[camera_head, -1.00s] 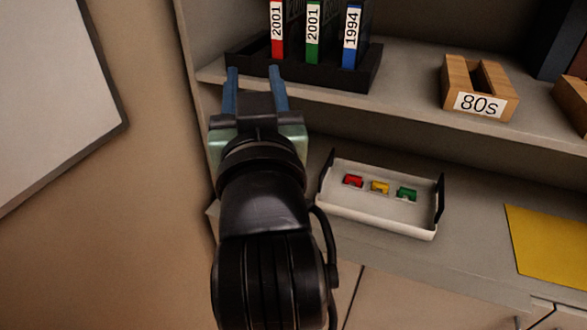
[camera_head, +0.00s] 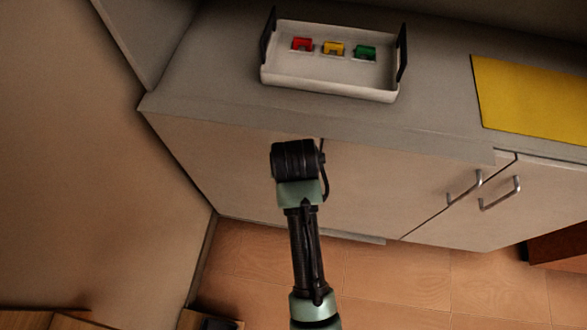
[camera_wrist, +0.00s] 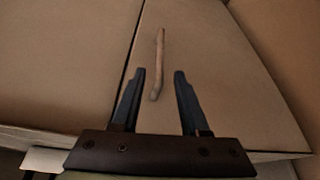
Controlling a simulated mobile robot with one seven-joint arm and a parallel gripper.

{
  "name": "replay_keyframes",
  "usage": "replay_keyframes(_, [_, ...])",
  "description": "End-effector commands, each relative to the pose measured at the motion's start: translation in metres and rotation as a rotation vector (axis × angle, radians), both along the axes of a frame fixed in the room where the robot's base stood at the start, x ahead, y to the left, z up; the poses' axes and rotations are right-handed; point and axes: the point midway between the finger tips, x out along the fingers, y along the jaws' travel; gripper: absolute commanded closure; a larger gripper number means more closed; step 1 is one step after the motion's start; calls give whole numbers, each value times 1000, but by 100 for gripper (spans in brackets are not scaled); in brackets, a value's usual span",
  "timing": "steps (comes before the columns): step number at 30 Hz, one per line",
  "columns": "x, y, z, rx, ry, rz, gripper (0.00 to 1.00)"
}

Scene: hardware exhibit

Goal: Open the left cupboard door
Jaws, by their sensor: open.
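The left cupboard door (camera_head: 220,165) is the pale panel below the worktop, next to the left wall, and looks closed. My arm hides its right part in the head view. In the wrist view a door panel (camera_wrist: 212,75) has a long bar handle (camera_wrist: 159,65) beside a dark seam. My gripper (camera_wrist: 157,78) is open there, its two dark fingers apart. The handle's near end shows between the fingertips and the rest extends beyond them. No contact with the handle is clear. My gripper is hidden in the head view.
A white tray (camera_head: 325,85) with red, yellow and green pieces stands on the worktop (camera_head: 430,95), left of a yellow sheet (camera_head: 530,98). Two more handles (camera_head: 464,188) (camera_head: 500,194) flank a seam to the right. The wooden floor (camera_head: 390,280) in front is mostly clear.

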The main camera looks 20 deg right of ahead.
Motion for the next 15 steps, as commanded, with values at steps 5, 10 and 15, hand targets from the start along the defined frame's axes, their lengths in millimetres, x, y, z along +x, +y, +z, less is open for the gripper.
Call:
replay_keyframes(5, [13,-6,-34,0,0,-1,55])
replay_keyframes(10, [21,-9,-53,-1,-2,0,55])
replay_keyframes(15, [24,-10,-62,0,-3,0,55])
